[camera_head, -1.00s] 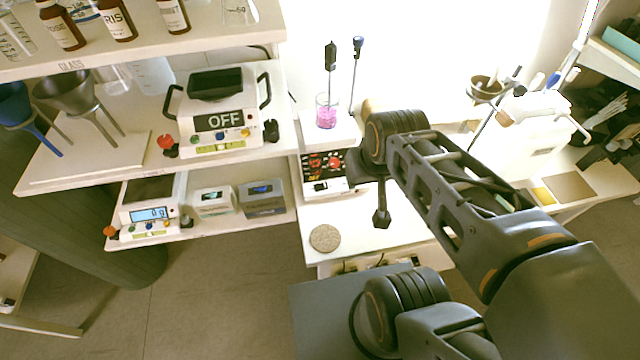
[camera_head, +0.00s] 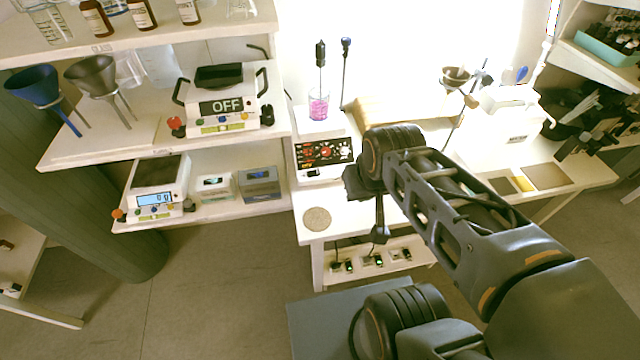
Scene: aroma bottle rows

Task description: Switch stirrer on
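The stirrer (camera_head: 311,172) is a white box with a black front panel of red-marked knobs, standing on the white bench. A small dark switch shows low on its front. A beaker of pink liquid (camera_head: 319,105) stands on its top, with probes on thin rods around it. My gripper (camera_head: 379,236) hangs at the end of my dark arm, right of the stirrer and lower in the picture, apart from its panel. Whether its fingers are open or shut is not clear. I see no object in it.
Left, a shelf holds a white device reading OFF (camera_head: 221,106) and funnels (camera_head: 92,75). Below are a balance (camera_head: 158,187) and two small boxes. A round disc (camera_head: 317,218) lies on the bench front. Sockets (camera_head: 372,261) sit under it. A white machine (camera_head: 500,125) stands at right.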

